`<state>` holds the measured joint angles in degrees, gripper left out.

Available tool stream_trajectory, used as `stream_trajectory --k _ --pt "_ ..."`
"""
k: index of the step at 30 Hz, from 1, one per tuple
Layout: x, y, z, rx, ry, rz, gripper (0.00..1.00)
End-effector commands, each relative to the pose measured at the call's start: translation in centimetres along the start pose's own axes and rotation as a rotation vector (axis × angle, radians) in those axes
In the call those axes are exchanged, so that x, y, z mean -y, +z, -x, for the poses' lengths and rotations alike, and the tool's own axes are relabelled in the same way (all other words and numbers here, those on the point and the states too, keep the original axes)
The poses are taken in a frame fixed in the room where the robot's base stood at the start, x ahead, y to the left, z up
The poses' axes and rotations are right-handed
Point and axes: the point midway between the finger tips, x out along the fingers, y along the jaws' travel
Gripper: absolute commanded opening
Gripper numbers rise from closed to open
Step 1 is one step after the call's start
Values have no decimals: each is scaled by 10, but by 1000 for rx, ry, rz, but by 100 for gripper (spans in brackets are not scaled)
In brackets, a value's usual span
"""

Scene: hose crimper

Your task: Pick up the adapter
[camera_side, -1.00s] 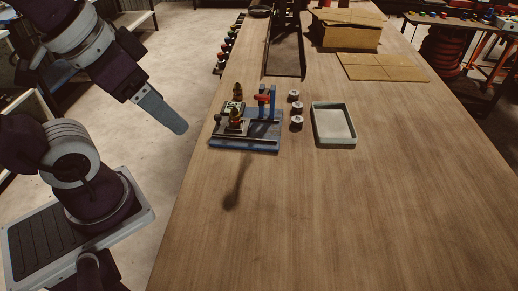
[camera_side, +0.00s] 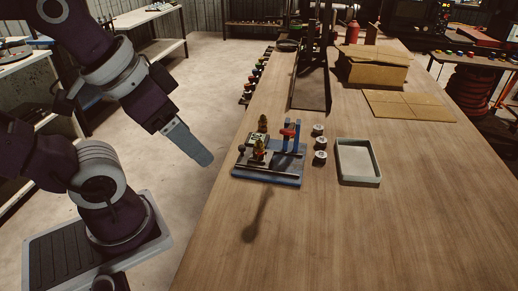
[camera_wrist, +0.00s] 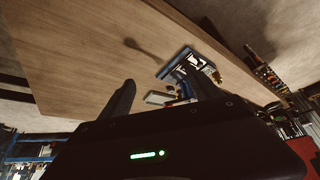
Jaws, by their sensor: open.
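A blue fixture (camera_side: 285,180) stands on the wooden table, with small brass-coloured fittings (camera_side: 258,150) and a red-topped part (camera_side: 288,132) on it. Several parts are too small to tell which is the adapter. Three short silver and dark cylinders (camera_side: 320,143) stand in a row just right of the fixture. My gripper (camera_side: 207,160) is in the air left of the table edge, apart from everything. In the wrist view its two fingers (camera_wrist: 160,77) are spread and empty, and the fixture (camera_wrist: 180,62) shows beyond them, partly behind the right finger.
A shallow grey-green tray (camera_side: 342,168) lies right of the cylinders and looks empty. Cardboard boxes (camera_side: 375,70) and a flat cardboard sheet (camera_side: 410,105) lie farther back. A dark press-like stand (camera_side: 312,85) is at the back. The front of the table (camera_side: 370,240) is clear.

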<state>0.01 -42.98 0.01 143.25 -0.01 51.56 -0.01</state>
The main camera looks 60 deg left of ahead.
Motion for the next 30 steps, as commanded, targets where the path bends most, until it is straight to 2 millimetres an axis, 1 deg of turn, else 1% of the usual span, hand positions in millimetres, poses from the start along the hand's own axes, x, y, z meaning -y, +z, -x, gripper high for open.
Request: stream_trajectory --k 12,13,15,17,18,26,29,30 --pt "0 0 0 0 0 0 73" --pt "0 0 0 0 0 0 71" --pt "0 0 0 0 0 0 57" --pt "0 0 0 0 0 0 45" --pt "0 0 0 0 0 0 43" --pt "0 0 0 0 0 0 43" --pt "0 -8 11 -5 0 0 43" --pt "0 -13 21 -7 0 0 43"
